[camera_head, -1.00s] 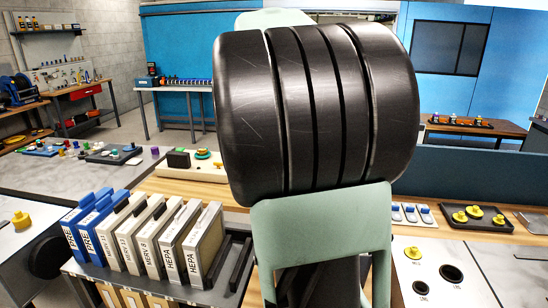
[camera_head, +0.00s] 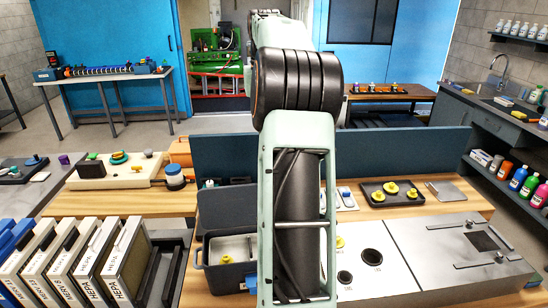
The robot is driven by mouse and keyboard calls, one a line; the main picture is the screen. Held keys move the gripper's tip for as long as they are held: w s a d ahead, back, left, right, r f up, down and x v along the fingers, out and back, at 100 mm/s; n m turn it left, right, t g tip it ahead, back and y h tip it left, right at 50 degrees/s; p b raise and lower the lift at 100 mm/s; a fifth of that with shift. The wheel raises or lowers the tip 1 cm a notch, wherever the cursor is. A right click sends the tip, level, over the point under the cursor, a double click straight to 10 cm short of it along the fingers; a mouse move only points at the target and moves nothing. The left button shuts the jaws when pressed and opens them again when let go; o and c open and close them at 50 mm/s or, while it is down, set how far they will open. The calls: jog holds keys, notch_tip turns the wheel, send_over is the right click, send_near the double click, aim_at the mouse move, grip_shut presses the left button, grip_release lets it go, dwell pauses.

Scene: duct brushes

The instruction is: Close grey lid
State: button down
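A dark grey box (camera_head: 226,282) stands on the bench, just left of my arm, in the head view. Its grey lid (camera_head: 225,207) appears raised behind it, so the inside is exposed. A pale insert and a yellow piece (camera_head: 251,242) show inside. My arm rises through the middle of the picture and covers the right part of the box and lid. My gripper is not in view.
Filter panels (camera_head: 90,262) stand in a rack at the lower left. A pale panel with round holes (camera_head: 370,268) and a grey plate (camera_head: 470,255) lie right of my arm. A dark tray with yellow knobs (camera_head: 391,193) is behind. A blue-grey partition (camera_head: 410,160) edges the bench.

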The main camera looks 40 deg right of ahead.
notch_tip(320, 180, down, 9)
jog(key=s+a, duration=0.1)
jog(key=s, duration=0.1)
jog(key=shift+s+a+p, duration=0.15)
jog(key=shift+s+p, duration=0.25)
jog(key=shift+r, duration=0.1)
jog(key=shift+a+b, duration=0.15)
jog(key=shift+b, duration=0.15)
dwell(0.3)
